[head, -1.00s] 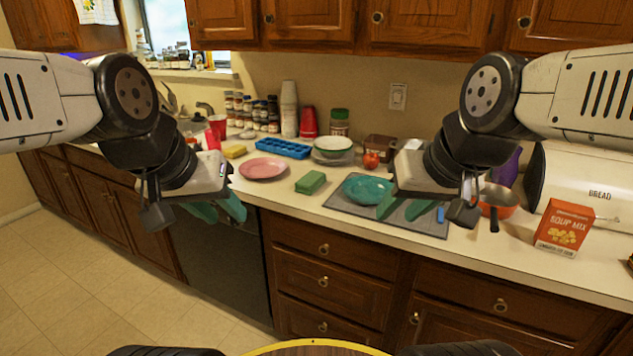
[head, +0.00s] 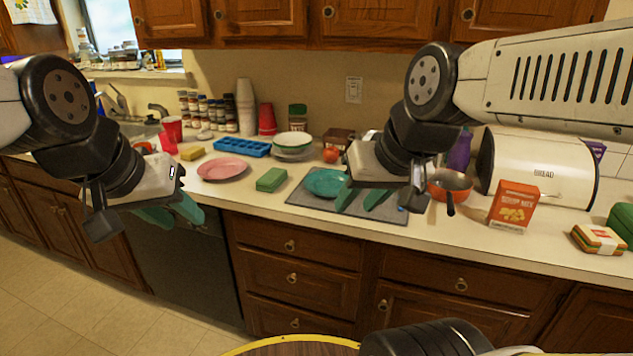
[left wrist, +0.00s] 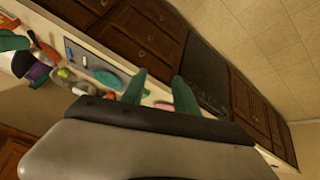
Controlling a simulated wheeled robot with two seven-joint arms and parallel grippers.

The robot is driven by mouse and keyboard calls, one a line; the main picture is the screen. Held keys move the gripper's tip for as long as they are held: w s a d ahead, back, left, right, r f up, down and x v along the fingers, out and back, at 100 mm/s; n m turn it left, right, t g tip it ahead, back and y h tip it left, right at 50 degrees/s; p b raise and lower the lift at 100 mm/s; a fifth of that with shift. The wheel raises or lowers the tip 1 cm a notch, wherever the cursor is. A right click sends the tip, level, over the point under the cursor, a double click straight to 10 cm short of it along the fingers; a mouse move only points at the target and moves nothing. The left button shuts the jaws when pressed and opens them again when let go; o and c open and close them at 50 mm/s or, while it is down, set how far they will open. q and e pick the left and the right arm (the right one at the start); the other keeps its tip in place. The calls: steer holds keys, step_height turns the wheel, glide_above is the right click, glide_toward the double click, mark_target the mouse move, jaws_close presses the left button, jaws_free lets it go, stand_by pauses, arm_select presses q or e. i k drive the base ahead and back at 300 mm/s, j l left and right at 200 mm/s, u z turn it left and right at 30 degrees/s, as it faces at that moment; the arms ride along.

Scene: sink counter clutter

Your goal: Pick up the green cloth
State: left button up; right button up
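The green cloth (head: 271,180) appears as a small folded, block-like green piece on the counter, between the pink plate and the grey mat. My left gripper (head: 183,222) is in front of the counter, left of the cloth and apart from it. Its teal fingers are spread and empty; they also show apart in the left wrist view (left wrist: 160,78). My right gripper (head: 355,209) is right of the cloth, over the front of the grey mat, with its fingers apart and nothing between them. I cannot pick out the cloth for sure in the left wrist view.
A pink plate (head: 223,169) lies left of the cloth. A grey mat (head: 385,213) with a roundish teal item (head: 325,183) lies to its right. A blue tray (head: 242,147) and stacked bowls (head: 293,143) stand behind. An orange pan (head: 449,184) and soup box (head: 513,206) are further right.

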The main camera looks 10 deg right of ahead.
mark_target(269, 182)
steer(key=i+l+u, duration=0.1)
steer(key=i, duration=0.45)
steer(key=i+l+u, duration=0.1)
steer(key=i+l, duration=0.2)
steer(key=i, duration=0.2)
